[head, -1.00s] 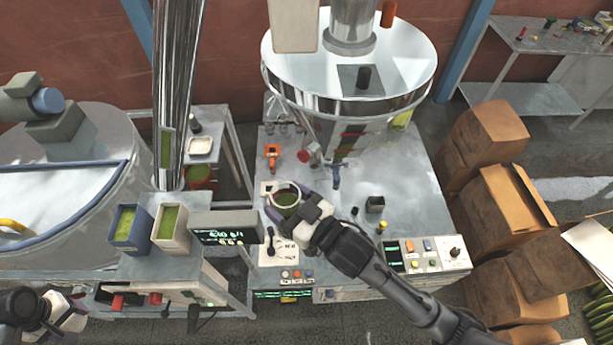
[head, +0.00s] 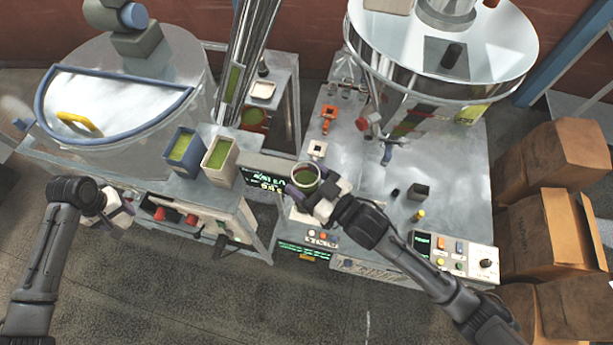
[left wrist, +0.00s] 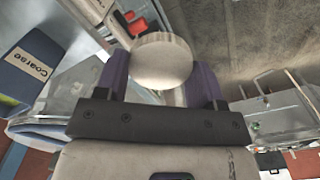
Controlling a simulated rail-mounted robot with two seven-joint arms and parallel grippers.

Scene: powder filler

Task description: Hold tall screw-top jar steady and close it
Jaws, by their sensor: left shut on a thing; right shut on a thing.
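My left gripper (head: 122,212) is at the left, in front of the left bench and well apart from the jar. In the left wrist view, my left gripper (left wrist: 162,82) is shut on a pale round lid (left wrist: 163,58), seen face-on between the fingers. The lid is hard to make out in the head view.
A blue bin (head: 183,146) and a cream bin (head: 219,158) of green powder stand on the left bench between my grippers. A display box (head: 262,170) sits beside the jar. The filler's hopper (head: 440,50) stands behind. The floor in front (head: 200,290) is clear.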

